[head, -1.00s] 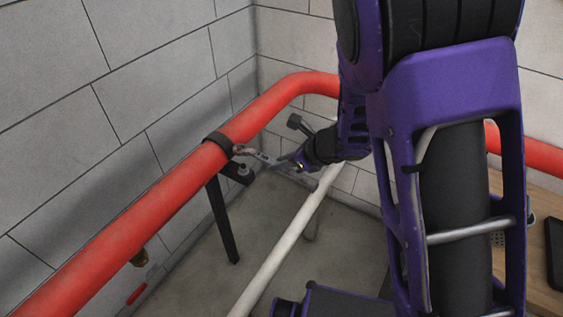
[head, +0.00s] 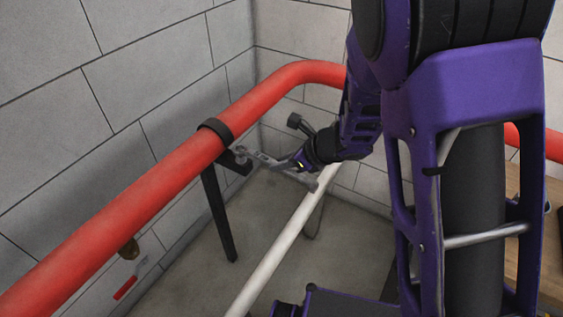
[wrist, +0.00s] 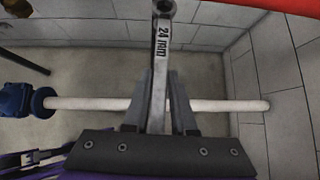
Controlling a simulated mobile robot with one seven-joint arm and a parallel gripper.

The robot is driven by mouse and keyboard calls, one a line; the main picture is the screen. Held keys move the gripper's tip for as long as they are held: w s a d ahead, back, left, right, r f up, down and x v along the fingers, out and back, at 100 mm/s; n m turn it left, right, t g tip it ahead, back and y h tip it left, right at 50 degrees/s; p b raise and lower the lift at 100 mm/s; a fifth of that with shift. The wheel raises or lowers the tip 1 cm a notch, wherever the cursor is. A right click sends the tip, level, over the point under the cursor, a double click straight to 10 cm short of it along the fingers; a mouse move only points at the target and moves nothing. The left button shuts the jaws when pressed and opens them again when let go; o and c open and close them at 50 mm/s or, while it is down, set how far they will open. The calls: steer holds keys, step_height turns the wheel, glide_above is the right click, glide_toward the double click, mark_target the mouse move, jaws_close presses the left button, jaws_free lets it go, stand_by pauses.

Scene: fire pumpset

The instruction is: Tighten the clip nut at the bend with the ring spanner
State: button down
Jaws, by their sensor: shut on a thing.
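In the head view a black clip (head: 217,131) wraps the red pipe (head: 165,184) short of its bend, with a black bracket (head: 237,163) beside and below it. My gripper (head: 294,166) is right of the clip, shut on the grey ring spanner (head: 264,158). The spanner points left, its ring end beside the clip and over the bracket. I cannot tell whether the ring is around the clip nut; the nut is not clear. In the wrist view the spanner (wrist: 161,48), marked 24 mm, runs up from between my gripper's fingers (wrist: 160,82), its ring at the top edge.
A white pipe (head: 278,245) runs below my gripper. A black support leg (head: 218,212) stands under the clip. Block walls (head: 110,85) close in behind and left. A blue fitting (wrist: 24,100) is left in the wrist view. A wooden top (head: 528,240) is at the right.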

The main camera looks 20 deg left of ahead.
steer(key=shift+f+b, duration=1.35)
steer(key=shift+b, duration=0.1)
stand_by(0.5)
steer(key=s+a+m+t+h+p, duration=0.6)
steer(key=s+a+m+h+p, duration=0.1)
steer(key=s+a+m+p, duration=0.2)
steer(key=shift+a+m+p, duration=0.5)
steer(key=shift+a+m, duration=0.5)
steer(key=shift+m, duration=0.7)
stand_by(0.8)
steer(key=shift+w+d+n, duration=0.1)
steer(key=shift+d+n, duration=0.2)
steer(key=shift+d, duration=0.05)
stand_by(0.6)
